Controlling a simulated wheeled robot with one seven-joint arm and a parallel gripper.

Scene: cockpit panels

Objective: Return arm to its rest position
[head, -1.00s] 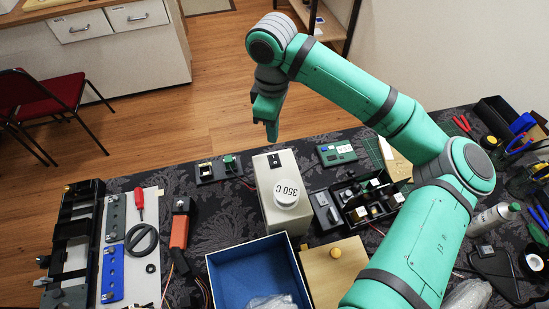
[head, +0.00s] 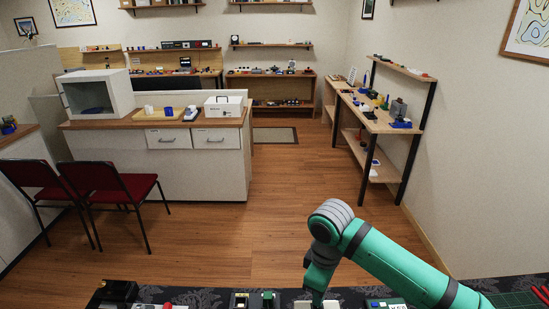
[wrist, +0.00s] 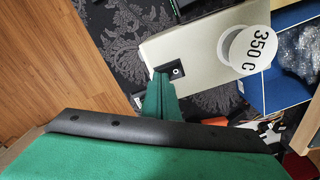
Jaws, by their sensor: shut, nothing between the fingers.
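My green arm (head: 395,262) reaches in from the lower right of the head view, over the near bench. My gripper (head: 318,296) points down at the bottom edge of that view. In the wrist view the gripper (wrist: 160,78) shows green fingers close together, shut and empty. Their tips appear beside the small black part on the pale box (wrist: 195,55) with the round white "350 C" cap (wrist: 248,50). I cannot tell how high the fingers are above it.
The bench has a dark patterned cloth (wrist: 125,40). A blue tray (wrist: 285,92) holding clear plastic lies right of the box. In the head view, wooden floor (head: 285,185) is open beyond the bench. Red chairs (head: 110,182) stand left, a shelf table (head: 375,122) right.

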